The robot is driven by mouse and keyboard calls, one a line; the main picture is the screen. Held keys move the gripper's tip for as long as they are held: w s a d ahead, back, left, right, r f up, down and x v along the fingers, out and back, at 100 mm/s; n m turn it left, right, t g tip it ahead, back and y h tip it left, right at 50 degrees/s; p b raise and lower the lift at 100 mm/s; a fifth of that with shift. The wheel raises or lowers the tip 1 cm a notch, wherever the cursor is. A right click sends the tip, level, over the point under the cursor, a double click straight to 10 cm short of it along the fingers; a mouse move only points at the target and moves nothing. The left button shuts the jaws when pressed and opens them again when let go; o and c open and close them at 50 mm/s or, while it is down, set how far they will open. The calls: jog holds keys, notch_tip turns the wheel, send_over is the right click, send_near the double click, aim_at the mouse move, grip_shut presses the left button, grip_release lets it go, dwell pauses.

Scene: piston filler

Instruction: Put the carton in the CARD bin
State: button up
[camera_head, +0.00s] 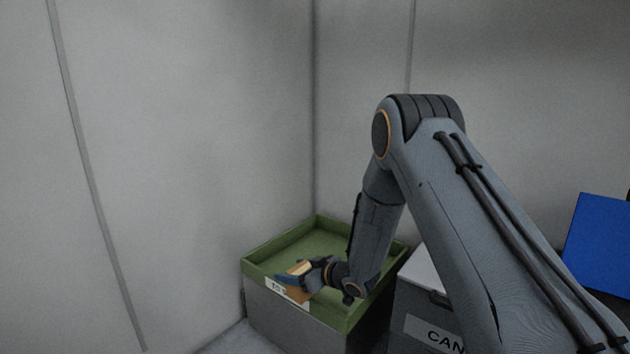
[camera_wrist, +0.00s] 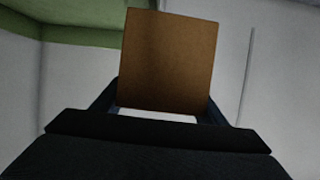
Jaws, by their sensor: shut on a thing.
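A brown carton (camera_wrist: 167,58) is held between the fingers of my gripper (camera_wrist: 160,108) and fills the middle of the wrist view. In the head view my gripper (camera_head: 295,275) is at the front left of a green-rimmed bin, near its front wall, with the tan carton (camera_head: 301,267) in its jaws. I cannot tell whether the carton is over the inside of the bin or just outside its front rim. No bin marked CARD can be read.
The green-rimmed grey bin (camera_head: 262,259) stands in the corner, its label (camera_head: 287,291) partly hidden, starting "TO". A grey bin with a label starting "CAN" (camera_head: 436,335) stands to its right, partly behind my arm. A blue panel (camera_head: 598,246) is at far right. Walls close the left and back.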

jog(key=s+d+f+m+t+h, duration=0.2)
jog(key=s+d+m+t+h, duration=0.55)
jog(key=s+d, duration=1.7)
notch_tip(320, 180, up, 29)
jog(key=w+d+m+g+h+p, duration=0.1)
jog(key=w+m+g+h+p, duration=0.15)
jog(key=p, duration=2.75)
jog(key=v, duration=0.6)
jog(key=shift+s+r, duration=0.25)
jog(key=shift+r, duration=0.25)
